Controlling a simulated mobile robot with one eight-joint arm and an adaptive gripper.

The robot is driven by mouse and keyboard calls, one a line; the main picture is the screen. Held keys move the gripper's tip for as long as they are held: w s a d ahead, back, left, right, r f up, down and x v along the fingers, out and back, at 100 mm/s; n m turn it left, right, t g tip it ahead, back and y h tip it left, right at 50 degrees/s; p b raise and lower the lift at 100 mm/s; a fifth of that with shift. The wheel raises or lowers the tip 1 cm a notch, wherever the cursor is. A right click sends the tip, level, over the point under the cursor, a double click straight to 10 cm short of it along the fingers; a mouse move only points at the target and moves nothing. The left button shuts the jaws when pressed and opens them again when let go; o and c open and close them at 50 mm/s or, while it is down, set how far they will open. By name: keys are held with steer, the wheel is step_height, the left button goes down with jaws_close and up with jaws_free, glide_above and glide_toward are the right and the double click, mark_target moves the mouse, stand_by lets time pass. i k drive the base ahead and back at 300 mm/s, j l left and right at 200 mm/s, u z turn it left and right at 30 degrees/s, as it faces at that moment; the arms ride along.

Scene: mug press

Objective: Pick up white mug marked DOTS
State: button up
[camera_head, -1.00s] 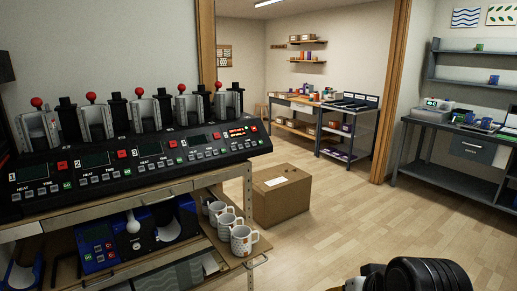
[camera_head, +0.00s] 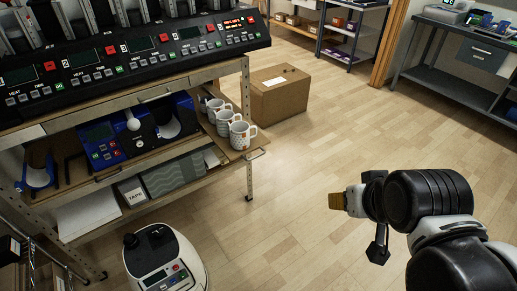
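Several white mugs stand close together in a row at the right end of the shelf under the press counter. The nearest mug (camera_head: 241,136) has small coloured marks that look like spots, but they are too small to be sure of, and no word can be read. The mug behind it (camera_head: 225,123) and a farther mug (camera_head: 214,108) are partly hidden, so I cannot tell which one is marked DOTS. My gripper (camera_head: 352,222) is at the lower right, over the floor, well apart from the mugs to its left. Its opening does not show clearly, and nothing is visibly held.
The press counter (camera_head: 130,60) overhangs the mug shelf (camera_head: 247,153). A blue machine (camera_head: 103,147) stands left of the mugs. A metal post (camera_head: 248,180) rises at the shelf's right end. A cardboard box (camera_head: 284,98) sits behind. The floor (camera_head: 290,185) between mugs and gripper is clear.

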mark_target(238, 127)
steer(key=i+l+u, duration=0.1)
steer(key=i+u, duration=0.2)
steer(key=u, duration=0.15)
steer(key=i+l+u, duration=0.2)
steer(key=u, duration=0.2)
steer(key=i+l+u, duration=0.3)
steer(key=u, duration=0.15)
steer(key=i+l+u, duration=0.2)
steer(key=l+u, duration=0.25)
steer(key=i+l+u, duration=0.15)
steer(key=l+u, duration=0.3)
steer(key=j, duration=0.15)
